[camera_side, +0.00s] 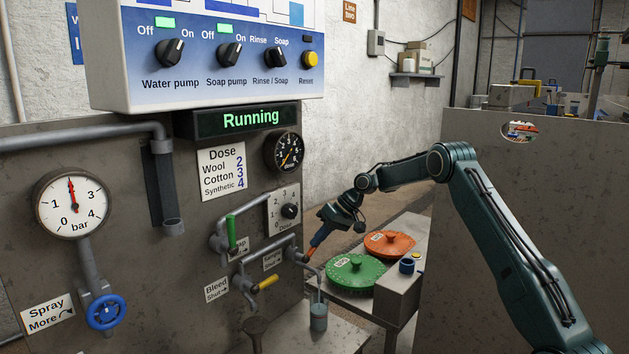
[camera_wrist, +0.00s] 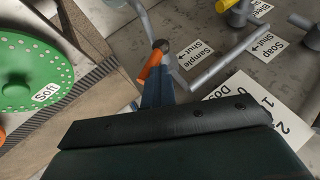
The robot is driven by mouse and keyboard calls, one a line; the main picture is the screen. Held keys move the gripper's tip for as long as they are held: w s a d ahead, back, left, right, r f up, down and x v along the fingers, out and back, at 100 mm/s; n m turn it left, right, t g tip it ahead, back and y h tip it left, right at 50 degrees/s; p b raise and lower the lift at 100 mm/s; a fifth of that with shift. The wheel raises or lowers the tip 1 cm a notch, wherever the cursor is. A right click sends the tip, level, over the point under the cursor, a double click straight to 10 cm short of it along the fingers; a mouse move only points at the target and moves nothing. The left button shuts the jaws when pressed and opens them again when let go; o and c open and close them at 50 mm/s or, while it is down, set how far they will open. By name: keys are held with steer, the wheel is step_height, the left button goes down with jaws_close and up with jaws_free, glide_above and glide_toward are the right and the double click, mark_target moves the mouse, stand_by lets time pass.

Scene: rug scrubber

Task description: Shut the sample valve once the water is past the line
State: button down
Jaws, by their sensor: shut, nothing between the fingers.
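The sample valve's orange handle (camera_side: 309,252) is on the pipe at the panel's lower right. It also shows in the wrist view (camera_wrist: 152,64), beside the "Sample Shut" label (camera_wrist: 194,54) with its arrow. My gripper (camera_side: 314,244) is shut, with its blue fingers at the end of the handle; the fingers also show in the wrist view (camera_wrist: 157,88). I cannot tell whether they touch the handle. A small blue-grey jar (camera_side: 318,317) stands below the thin spout (camera_side: 317,288). Its line and water level are too small to make out.
A green lever (camera_side: 231,233) and the yellow bleed handle (camera_side: 267,282) are close on the left. A dose dial (camera_side: 289,211) is just above. The display (camera_side: 246,120) reads "Running".

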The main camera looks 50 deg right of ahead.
steer(key=shift+d+f, duration=1.25)
steer(key=shift+s+d+f, duration=0.1)
steer(key=shift+f, duration=0.2)
steer(key=v, duration=1.2)
steer(key=shift+r, duration=0.45)
